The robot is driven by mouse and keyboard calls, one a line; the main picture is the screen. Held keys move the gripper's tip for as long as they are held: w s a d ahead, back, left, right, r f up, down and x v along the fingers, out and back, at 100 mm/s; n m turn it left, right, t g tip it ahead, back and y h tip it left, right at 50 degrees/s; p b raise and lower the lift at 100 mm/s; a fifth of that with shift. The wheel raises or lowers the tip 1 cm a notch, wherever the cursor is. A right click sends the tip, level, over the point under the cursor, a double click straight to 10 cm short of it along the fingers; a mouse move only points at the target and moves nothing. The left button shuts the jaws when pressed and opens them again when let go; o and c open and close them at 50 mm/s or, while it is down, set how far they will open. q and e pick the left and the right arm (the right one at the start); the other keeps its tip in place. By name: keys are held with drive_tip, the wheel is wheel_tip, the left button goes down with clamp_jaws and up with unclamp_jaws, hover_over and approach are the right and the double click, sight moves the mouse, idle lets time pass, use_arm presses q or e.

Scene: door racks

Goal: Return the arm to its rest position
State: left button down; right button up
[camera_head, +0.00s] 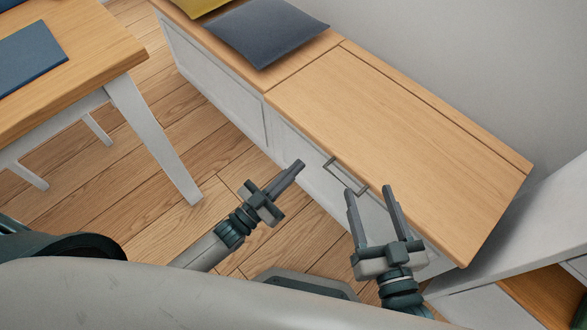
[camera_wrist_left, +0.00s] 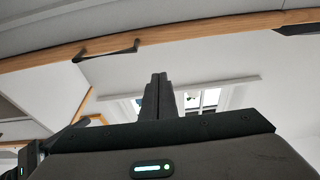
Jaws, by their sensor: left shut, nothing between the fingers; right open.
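My left gripper (camera_head: 289,176) is shut with nothing between its fingers. It is in front of the white bench front, and its closed fingers also show in the left wrist view (camera_wrist_left: 159,92). My right gripper (camera_head: 369,192) is open and empty, its two fingers apart, pointing toward the bench near the grey handle. The grey bar handle (camera_head: 345,178) is on the front edge of the wooden-topped bench (camera_head: 400,125), between the two grippers in the head view. The handle-like dark bar (camera_wrist_left: 105,50) also shows in the left wrist view. Neither gripper appears to hold the handle.
A wooden table (camera_head: 85,60) with white legs and a dark blue mat (camera_head: 28,58) stands at the left. A grey cushion (camera_head: 265,30) and a yellow cushion (camera_head: 195,5) lie on the bench. White shelving (camera_head: 530,240) is at the right. Open wooden floor (camera_head: 130,215) lies between table and bench.

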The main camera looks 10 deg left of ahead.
idle(0.3)
